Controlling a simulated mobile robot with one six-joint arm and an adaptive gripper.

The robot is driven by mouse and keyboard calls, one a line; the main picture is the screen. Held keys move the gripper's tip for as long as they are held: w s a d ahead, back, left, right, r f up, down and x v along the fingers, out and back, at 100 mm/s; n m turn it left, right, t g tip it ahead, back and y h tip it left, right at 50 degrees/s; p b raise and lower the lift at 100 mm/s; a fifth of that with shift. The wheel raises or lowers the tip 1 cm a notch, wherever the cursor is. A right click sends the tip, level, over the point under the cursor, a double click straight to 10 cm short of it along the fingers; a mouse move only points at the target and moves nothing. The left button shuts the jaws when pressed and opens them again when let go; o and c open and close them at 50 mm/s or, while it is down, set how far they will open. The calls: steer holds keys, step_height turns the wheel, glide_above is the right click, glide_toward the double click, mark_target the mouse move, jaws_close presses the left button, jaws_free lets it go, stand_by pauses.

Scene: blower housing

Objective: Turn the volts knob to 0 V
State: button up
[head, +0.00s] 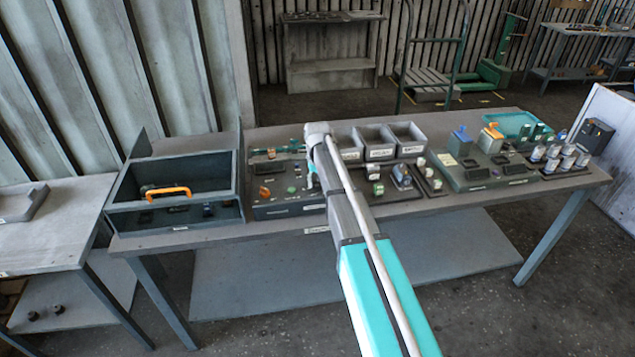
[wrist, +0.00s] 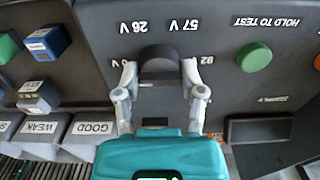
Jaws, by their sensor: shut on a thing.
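The volts knob (wrist: 160,58) is dark and round on a grey panel (wrist: 220,85), seen upside down in the wrist view. Around it are the marks 0 V, 26 V, 57 V and one partly covered mark that starts with 92. My gripper (wrist: 160,73) is shut on the knob, with one pale finger on each side. I cannot make out a pointer on the knob, so its setting cannot be told. In the head view the tester panel (head: 288,207) stands on the bench, and my arm hides the knob and fingertips.
A green button (wrist: 254,57) marked HOLD TO TEST is beside the knob. Bins labelled GOOD (wrist: 93,128) and WEAK (wrist: 40,126) are close by. A dark open-topped box (head: 125,218) with an orange handle (head: 168,192) stands at the bench's left; several small parts are to the right.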

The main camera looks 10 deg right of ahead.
steer(key=o, duration=1.2)
steer(key=shift+c, duration=0.2)
steer(key=shift+m, duration=0.4)
steer(key=shift+m, duration=1.4)
step_height(320, 180, up, 14)
steer(key=p, duration=1.4)
steer(key=shift+f, duration=0.1)
steer(key=s+f+n+b, duration=0.1)
steer(key=s+f+b, duration=0.2)
steer(key=s, duration=0.6)
steer(key=s+f+n+b, duration=0.1)
steer(key=s+f+b, duration=0.1)
steer(key=s, duration=0.8)
steer(key=s+f+n+b, duration=0.1)
steer(key=s+f+b, duration=0.2)
steer(key=s, duration=0.7)
steer(key=shift+d+f+n+b, duration=0.3)
steer(key=shift+b, duration=0.1)
